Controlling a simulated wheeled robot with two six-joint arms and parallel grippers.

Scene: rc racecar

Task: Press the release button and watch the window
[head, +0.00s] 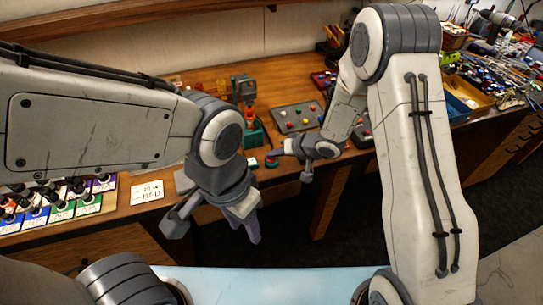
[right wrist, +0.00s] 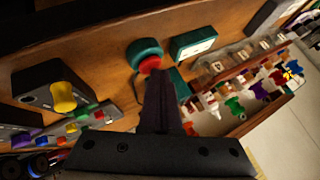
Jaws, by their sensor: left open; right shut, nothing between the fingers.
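A round teal button base with a red cap (right wrist: 150,62) is in the right wrist view. It shows in the head view as a small red and teal button (head: 272,162) near the table's front edge. My right gripper (head: 276,154) is shut and empty, with its fingertips (right wrist: 157,75) at the red cap. I cannot tell whether they touch or press it. A teal box with a pale window-like panel (right wrist: 194,42) sits beside the button; no marking on the panel is readable. My left gripper (head: 215,222) is open and empty, in front of the table edge.
A teal machine (head: 244,90) stands behind the button. A grey panel with coloured knobs (head: 297,117) lies to its right. A handwritten card (head: 151,191) and coloured label tiles (head: 62,210) are at left. Blue and tan bins (head: 462,97) are at far right.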

